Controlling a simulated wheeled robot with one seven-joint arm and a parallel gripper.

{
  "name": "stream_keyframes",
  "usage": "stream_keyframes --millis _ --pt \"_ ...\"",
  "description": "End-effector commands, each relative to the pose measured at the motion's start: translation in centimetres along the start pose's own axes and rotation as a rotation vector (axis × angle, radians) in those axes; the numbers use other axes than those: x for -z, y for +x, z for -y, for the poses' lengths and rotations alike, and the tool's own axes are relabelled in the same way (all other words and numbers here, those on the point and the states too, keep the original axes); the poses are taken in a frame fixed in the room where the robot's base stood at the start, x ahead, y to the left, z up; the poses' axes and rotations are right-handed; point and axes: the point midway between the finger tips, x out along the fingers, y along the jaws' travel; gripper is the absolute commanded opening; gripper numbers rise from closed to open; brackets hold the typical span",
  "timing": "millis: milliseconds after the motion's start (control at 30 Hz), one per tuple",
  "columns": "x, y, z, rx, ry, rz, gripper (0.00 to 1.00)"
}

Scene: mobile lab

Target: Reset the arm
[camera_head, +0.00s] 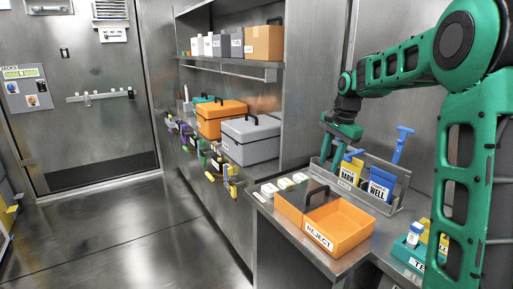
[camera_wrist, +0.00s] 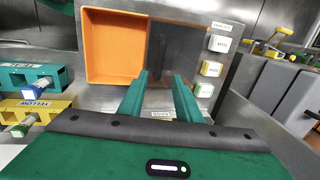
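My green arm reaches in from the right in the head view. My gripper (camera_head: 332,154) hangs over the left end of the grey metal rack (camera_head: 393,205). In the wrist view the two green fingers of my gripper (camera_wrist: 161,76) stand apart, with nothing seen between them. A yellow labelled piece (camera_head: 350,170) and a blue piece marked WELL (camera_head: 380,184) stand in the rack, close to the right of my gripper. The head view does not show clearly whether the fingers touch anything.
An orange REJECT bin (camera_head: 345,240) stands in front of the rack; it also shows in the wrist view (camera_wrist: 98,48). A teal tray (camera_head: 408,258) is at the right. A grey case (camera_head: 250,148) and an orange case (camera_head: 220,120) sit on the left shelf. The floor (camera_head: 110,235) is clear.

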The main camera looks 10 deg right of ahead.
Motion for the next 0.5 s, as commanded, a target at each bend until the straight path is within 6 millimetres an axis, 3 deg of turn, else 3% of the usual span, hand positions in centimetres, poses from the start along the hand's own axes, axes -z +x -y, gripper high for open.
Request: stream_keyframes --millis 167,267,500 --pt "-0.7 -0.8 -2.9 -0.018 -0.047 -0.012 0.31" --pt "-1.6 -1.7 -6.9 -0.043 -0.113 -0.023 0.31" --pt "-4.9 -2.7 -18.7 -0.113 -0.304 -0.023 0.31"
